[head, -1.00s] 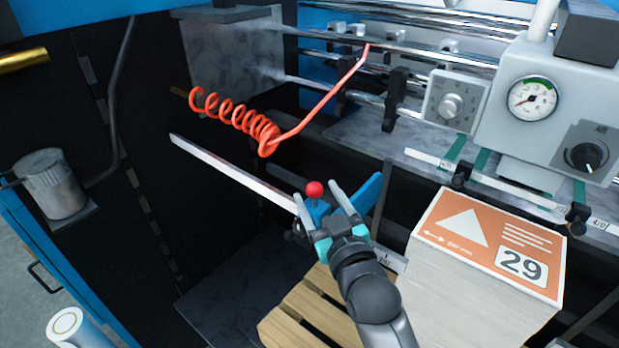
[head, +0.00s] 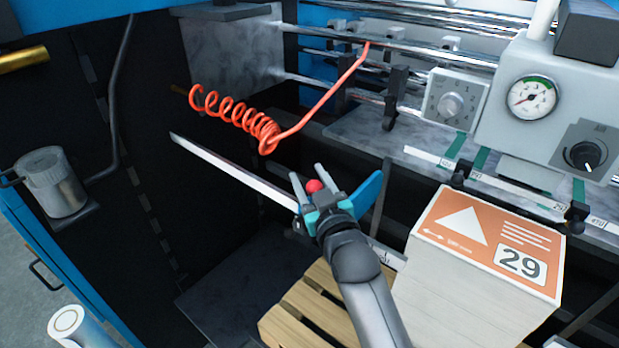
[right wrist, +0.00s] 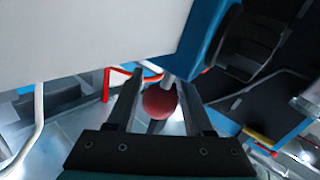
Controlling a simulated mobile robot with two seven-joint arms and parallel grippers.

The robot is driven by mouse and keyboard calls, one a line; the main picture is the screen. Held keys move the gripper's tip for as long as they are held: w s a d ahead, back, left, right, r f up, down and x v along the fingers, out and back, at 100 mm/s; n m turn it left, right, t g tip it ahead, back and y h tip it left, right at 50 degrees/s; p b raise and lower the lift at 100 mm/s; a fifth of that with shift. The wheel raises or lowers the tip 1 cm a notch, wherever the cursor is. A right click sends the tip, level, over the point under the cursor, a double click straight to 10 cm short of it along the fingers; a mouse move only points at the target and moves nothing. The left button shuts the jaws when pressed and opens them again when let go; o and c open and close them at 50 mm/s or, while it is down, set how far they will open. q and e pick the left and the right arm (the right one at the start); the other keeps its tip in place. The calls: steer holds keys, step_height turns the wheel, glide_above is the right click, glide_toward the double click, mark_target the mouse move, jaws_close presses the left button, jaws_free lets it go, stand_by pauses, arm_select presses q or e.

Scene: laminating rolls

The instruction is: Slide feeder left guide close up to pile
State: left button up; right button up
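The left guide is a blue plate (head: 369,193) with a red ball knob (head: 314,186), on a steel rail (head: 235,172). The pile (head: 487,245), a white stack with an orange top sheet marked 29, stands to its right, with a gap between them. My right gripper (head: 308,180) is at the knob. In the right wrist view the red knob (right wrist: 160,101) lies between the two fingers (right wrist: 160,97), which look apart from it on both sides. The blue plate also shows there (right wrist: 205,38). My left gripper is not in view.
A wooden pallet (head: 310,305) shows below the guide. A coiled red hose (head: 235,115) hangs behind the rail. A grey head with a pressure gauge (head: 531,97) and a ruler bar (head: 520,196) are behind the pile.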

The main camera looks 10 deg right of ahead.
jaws_close()
stand_by(1.0)
